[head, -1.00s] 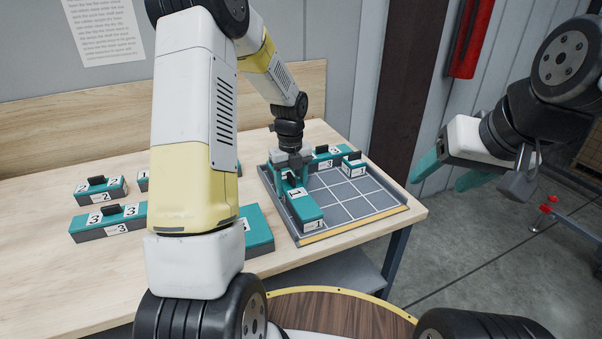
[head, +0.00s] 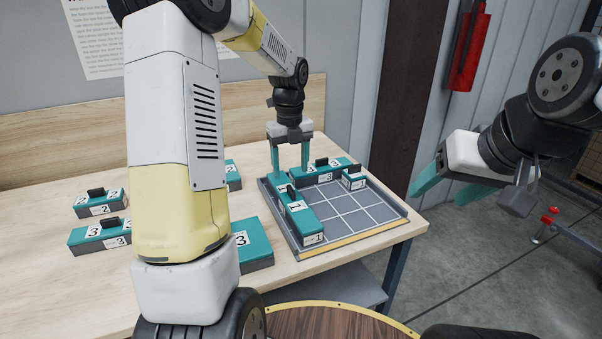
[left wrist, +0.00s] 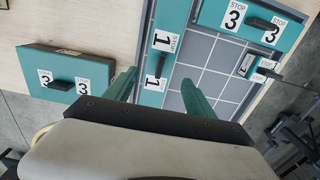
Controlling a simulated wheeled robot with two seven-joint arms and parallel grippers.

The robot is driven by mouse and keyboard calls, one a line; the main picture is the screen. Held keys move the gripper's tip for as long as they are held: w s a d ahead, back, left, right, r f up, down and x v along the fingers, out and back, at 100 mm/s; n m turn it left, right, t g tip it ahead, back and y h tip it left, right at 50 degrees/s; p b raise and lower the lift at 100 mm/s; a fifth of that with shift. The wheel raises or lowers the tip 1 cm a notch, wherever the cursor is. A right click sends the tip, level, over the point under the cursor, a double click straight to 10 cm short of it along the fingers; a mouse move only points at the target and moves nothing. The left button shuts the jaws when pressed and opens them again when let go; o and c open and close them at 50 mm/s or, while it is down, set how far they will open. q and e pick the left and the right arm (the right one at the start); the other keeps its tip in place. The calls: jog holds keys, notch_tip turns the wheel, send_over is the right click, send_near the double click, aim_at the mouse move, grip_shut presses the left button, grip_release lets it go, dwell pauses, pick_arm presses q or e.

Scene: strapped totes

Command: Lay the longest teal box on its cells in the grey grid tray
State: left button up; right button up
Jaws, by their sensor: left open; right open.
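The long narrow teal box marked 1 (head: 299,215) lies along the left side of the grey grid tray (head: 378,212), its black handle upward. It also shows in the left wrist view (left wrist: 163,60), running away between my fingers. It looks the longest, though other boxes are partly hidden. My left gripper (head: 292,172) is open and empty, above the far part of this box. Its fingers are spread to either side and seem clear of it. My right gripper (head: 447,193) is open and empty in the air, right of the table.
In the tray, a teal box marked 3 (head: 324,172) lies at the back and a short box (head: 354,178) stands at the right. Front and middle cells are free. On the table are boxes marked 2 (head: 101,204) and 3 (head: 100,236), and another 3 (head: 255,247) left of the tray.

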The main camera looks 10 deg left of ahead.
pick_arm(q)
jog(key=shift+r, duration=0.45)
jog(key=s+d+r+n+t+h, duration=0.1)
jog(key=s+r+n+t, duration=0.2)
jog(key=s+n, duration=0.9)
jog(key=s+d+r+n+t+h, duration=0.1)
jog(key=s+r+n+t, duration=0.2)
jog(key=s+r+n, duration=0.6)
jog(key=s+n, duration=0.3)
jog(key=n, duration=0.4)
jog(key=shift+s+n, duration=0.15)
jog(key=shift+n, duration=0.15)
